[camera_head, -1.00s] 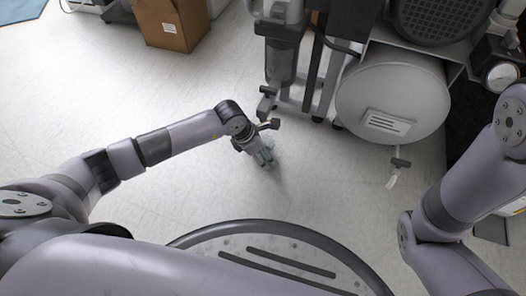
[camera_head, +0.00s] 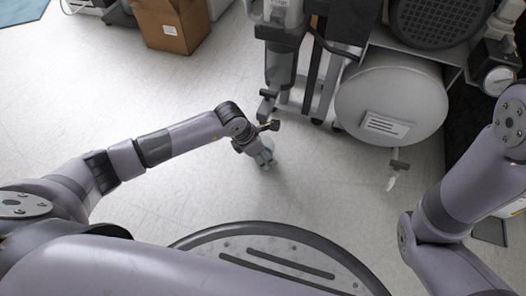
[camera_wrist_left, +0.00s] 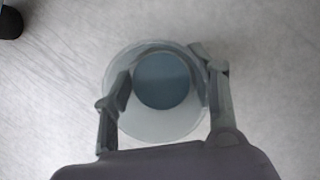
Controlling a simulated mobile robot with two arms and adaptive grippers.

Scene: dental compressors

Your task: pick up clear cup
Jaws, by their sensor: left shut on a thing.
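The clear cup (camera_wrist_left: 163,124) shows in the left wrist view as a round, see-through vessel with a blue-grey circle inside it. My left gripper (camera_wrist_left: 165,88) has one finger on each side of the cup and is shut on it. In the head view my left gripper (camera_head: 263,159) points down low over the floor, at the end of the arm from the left. The cup is mostly hidden there behind the fingers. I cannot tell whether the cup touches the floor. My right arm shows at the right edge, but its gripper is out of view.
A large grey compressor tank (camera_head: 390,95) with a hanging valve stands right of the left gripper. A metal stand with a cylinder (camera_head: 281,65) stands just beyond it. A cardboard box (camera_head: 172,24) is at the back left. The pale floor (camera_head: 110,90) is clear on the left.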

